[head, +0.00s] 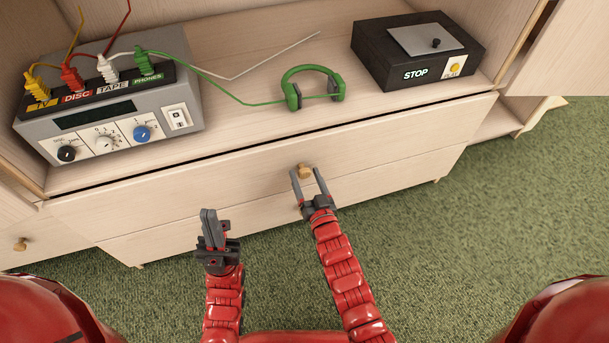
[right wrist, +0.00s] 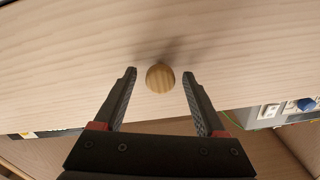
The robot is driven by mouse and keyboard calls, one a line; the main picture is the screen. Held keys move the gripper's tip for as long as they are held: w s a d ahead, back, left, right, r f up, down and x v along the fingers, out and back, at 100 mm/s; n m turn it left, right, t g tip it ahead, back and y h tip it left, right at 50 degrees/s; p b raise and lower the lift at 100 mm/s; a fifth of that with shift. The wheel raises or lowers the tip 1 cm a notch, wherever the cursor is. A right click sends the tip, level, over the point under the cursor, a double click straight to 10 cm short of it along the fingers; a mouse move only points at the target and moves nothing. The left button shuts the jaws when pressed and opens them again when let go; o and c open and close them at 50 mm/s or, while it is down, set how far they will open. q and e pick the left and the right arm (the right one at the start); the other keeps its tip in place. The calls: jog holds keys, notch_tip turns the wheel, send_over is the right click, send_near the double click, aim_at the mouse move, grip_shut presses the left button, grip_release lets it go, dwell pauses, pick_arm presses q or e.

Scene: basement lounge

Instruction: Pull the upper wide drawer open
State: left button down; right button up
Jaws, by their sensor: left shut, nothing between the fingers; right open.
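The upper wide drawer (head: 400,130) is a pale wood front just below the shelf, and it looks closed. Its round wooden knob (head: 304,171) sits near the middle of the front. My right gripper (head: 308,172) is open at the knob, one finger to each side. In the right wrist view the knob (right wrist: 160,77) lies between and slightly beyond the two fingertips (right wrist: 161,74), with gaps on both sides. My left gripper (head: 209,212) is shut and empty, in front of the drawers and left of the knob.
On the shelf stand a grey amplifier (head: 110,110) with coloured plugs, green headphones (head: 312,85) and a black player (head: 370,45) marked STOP. A lower drawer (head: 180,235) is below. A smaller knob (head: 20,244) is at far left. Green carpet (head: 480,230) is clear.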

jog(key=shift+x, duration=0.8)
jog(key=shift+r, duration=0.1)
grip_shut()
dwell(0.8)
